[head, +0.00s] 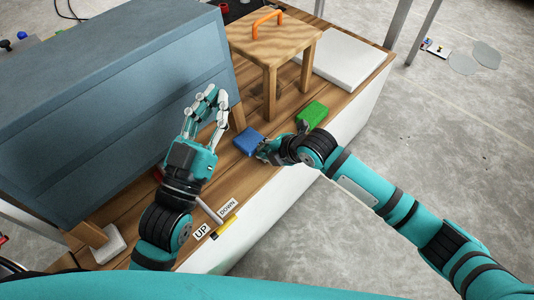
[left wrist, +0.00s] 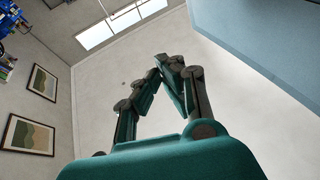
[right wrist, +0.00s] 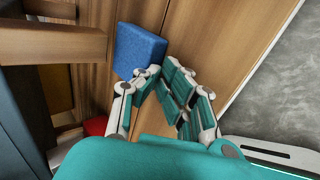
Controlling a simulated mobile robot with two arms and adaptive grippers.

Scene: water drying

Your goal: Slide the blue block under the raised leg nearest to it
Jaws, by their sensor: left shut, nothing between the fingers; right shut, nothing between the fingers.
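The blue block (head: 248,141) lies on the wooden top beside the wooden leg (head: 238,116) of the large blue-grey cabinet (head: 110,90). In the right wrist view the block (right wrist: 138,50) sits just right of the leg's end (right wrist: 55,44), not under it. Any gap below the leg is too small to tell. My right gripper (head: 265,151) is shut and empty, its fingertips (right wrist: 158,72) at the block's near edge; I cannot tell whether they touch. My left gripper (head: 212,96) is shut and empty, raised in front of the cabinet; its fingers also show in the left wrist view (left wrist: 165,65).
A green block (head: 311,114) lies right of the blue one. A wooden stool (head: 275,45) with an orange handle and a white slab (head: 345,62) stand behind. A white block (head: 112,245) is at the cabinet's near leg (head: 89,233). UP and DOWN labels (head: 228,208) mark the front edge.

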